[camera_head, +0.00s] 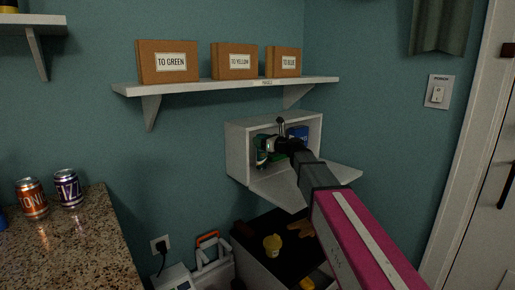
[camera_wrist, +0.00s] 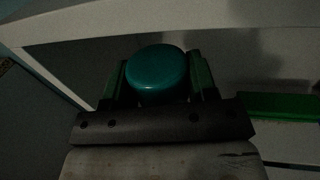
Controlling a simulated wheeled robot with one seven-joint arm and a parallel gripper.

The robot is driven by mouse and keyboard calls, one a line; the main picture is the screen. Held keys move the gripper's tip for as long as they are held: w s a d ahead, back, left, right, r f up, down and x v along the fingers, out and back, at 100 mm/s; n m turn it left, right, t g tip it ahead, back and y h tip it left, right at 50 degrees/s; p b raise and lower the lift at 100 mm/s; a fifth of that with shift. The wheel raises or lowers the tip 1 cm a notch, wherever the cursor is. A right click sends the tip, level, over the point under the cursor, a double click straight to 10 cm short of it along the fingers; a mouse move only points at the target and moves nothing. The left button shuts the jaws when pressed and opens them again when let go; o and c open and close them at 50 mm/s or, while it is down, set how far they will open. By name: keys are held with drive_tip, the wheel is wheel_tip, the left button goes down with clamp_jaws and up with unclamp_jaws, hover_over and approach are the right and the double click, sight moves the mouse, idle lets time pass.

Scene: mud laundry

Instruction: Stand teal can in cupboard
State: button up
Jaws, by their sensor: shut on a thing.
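The teal can (camera_wrist: 157,72) shows in the wrist view as a round teal end between my two green fingers. My gripper (camera_head: 265,150) is shut on it, inside the opening of the white wall cupboard (camera_head: 237,152). The cupboard's front edge (camera_wrist: 160,25) crosses the top of the wrist view. In the head view my gripper and arm hide most of the can. I cannot tell whether the can touches the cupboard floor.
A blue item (camera_head: 298,132) stands in the cupboard, right of my gripper. A green item (camera_wrist: 285,106) lies to the right in the wrist view. The lowered flap (camera_head: 275,188) juts out in front. A shelf (camera_head: 225,86) with labelled boxes hangs above. Two cans (camera_head: 67,188) stand on the counter.

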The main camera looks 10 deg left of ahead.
drive_tip(key=shift+x, duration=1.25)
drive_tip(key=shift+f, duration=1.8)
drive_tip(key=o, duration=1.3)
drive_tip(key=v, duration=1.2)
drive_tip(key=shift+s, duration=0.1)
